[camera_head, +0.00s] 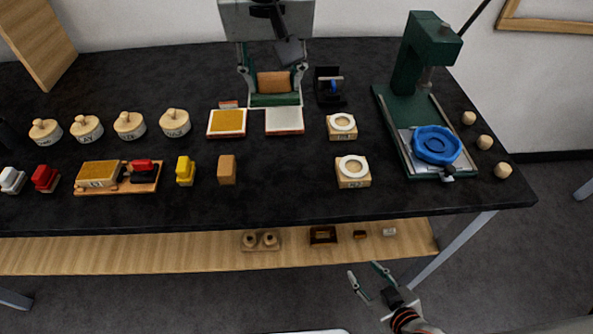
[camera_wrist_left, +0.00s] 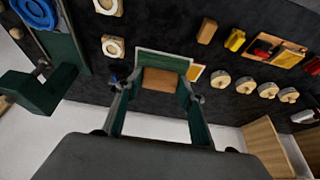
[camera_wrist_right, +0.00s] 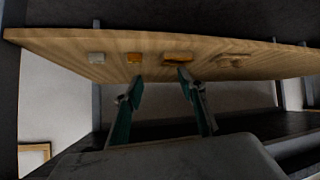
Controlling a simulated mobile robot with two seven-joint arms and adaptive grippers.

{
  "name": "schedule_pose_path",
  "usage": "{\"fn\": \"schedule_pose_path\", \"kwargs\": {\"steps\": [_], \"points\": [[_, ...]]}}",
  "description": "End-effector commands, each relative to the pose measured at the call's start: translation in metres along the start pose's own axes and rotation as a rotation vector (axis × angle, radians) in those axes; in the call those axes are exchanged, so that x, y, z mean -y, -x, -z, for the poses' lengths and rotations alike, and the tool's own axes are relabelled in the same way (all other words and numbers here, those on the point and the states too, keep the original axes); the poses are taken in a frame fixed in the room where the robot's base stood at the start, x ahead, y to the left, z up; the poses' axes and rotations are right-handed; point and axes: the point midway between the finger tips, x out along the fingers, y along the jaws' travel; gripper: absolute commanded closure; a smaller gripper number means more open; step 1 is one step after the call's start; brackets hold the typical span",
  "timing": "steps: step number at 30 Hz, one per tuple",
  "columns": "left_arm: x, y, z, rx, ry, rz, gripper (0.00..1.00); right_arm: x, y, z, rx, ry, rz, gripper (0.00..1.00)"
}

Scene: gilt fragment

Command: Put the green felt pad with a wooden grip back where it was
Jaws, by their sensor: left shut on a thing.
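The green felt pad (camera_head: 275,100) has a brown wooden grip (camera_head: 274,83). My left gripper (camera_head: 273,80) is shut on the grip, one finger on each side, with the pad's green edge below. The grip also shows between the fingers in the left wrist view (camera_wrist_left: 163,80). The pad is at the back edge of a white square plate (camera_head: 285,122) in the head view; I cannot tell whether they touch. My right gripper (camera_head: 372,279) is open and empty, low in front of the table; its spread fingers show in the right wrist view (camera_wrist_right: 158,84).
A gold-faced square plate (camera_head: 227,123) lies left of the white one. A small black stand (camera_head: 329,88) is close right of the left gripper. Two ring-topped blocks (camera_head: 342,127), a green press (camera_head: 405,90) and round wooden stamps (camera_head: 130,126) stand around. A lower shelf (camera_head: 200,257) holds small items.

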Motion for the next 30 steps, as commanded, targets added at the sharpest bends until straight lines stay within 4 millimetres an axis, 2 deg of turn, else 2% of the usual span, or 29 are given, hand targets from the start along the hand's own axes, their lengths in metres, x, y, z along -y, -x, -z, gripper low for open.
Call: {"fn": "schedule_pose_path", "kwargs": {"steps": [2,5,21,24,30], "points": [[-0.003,0.0,-0.001,0.0,0.0,0.0,0.79,0.0,0.0,0.0,-0.001,0.0,0.0,0.6],[-0.004,-0.011,-0.006,0.004,-0.002,0.0,0.79,0.0,-0.001,-0.001,0.0,0.001,0.0,0.6],[-0.004,-0.126,-0.055,0.006,-0.001,-0.001,0.79,-0.001,-0.006,-0.005,-0.001,0.011,-0.004,0.6],[-0.004,-0.14,-0.061,0.005,0.0,-0.001,0.79,-0.002,-0.006,-0.004,-0.005,0.012,-0.007,0.6],[-0.003,-0.153,-0.066,0.002,0.0,-0.001,0.79,-0.004,-0.007,-0.001,-0.01,0.014,-0.01,0.6]]}}
